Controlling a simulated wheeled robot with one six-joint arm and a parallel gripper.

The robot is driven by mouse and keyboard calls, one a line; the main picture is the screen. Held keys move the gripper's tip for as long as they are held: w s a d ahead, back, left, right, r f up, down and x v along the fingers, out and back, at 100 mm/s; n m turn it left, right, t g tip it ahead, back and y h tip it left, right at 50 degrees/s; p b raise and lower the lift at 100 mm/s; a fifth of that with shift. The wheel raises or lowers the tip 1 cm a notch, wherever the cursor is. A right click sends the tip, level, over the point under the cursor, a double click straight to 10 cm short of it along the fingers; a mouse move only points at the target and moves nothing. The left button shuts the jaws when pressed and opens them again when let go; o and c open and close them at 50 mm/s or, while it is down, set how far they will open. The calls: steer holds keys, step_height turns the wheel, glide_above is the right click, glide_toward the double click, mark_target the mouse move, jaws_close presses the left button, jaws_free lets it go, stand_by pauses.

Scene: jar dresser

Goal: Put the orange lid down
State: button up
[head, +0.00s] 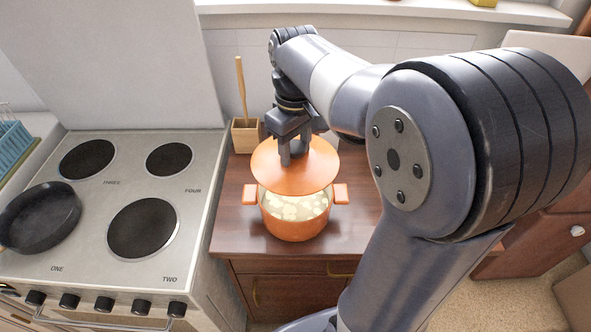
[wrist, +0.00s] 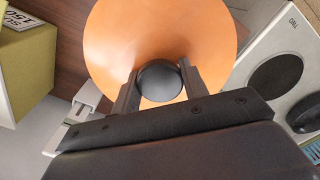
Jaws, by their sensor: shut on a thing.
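The orange lid (head: 295,176) is in my gripper (head: 293,158), held above the back part of the orange pot (head: 295,224) in the head view. In the wrist view the lid (wrist: 165,35) fills the upper middle. The two fingers of my gripper (wrist: 160,84) are shut on its dark round knob (wrist: 159,80). The pot stands on the brown wooden counter, and pale round pieces (head: 298,205) show inside it in front of the lid. The lid hides the pot's back rim, so I cannot tell whether they touch.
The stove (head: 120,200) is left of the brown counter (head: 235,222), with a dark pan (head: 42,218) on its front left burner. A wooden utensil holder (head: 246,136) stands behind the lid. Bare counter shows left of the pot.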

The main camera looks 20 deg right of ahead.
step_height(320, 180, down, 10)
stand_by(0.5)
steer(key=shift+w, duration=0.1)
steer(key=o, duration=1.1)
step_height(320, 180, up, 12)
steer(key=shift+r, duration=0.1)
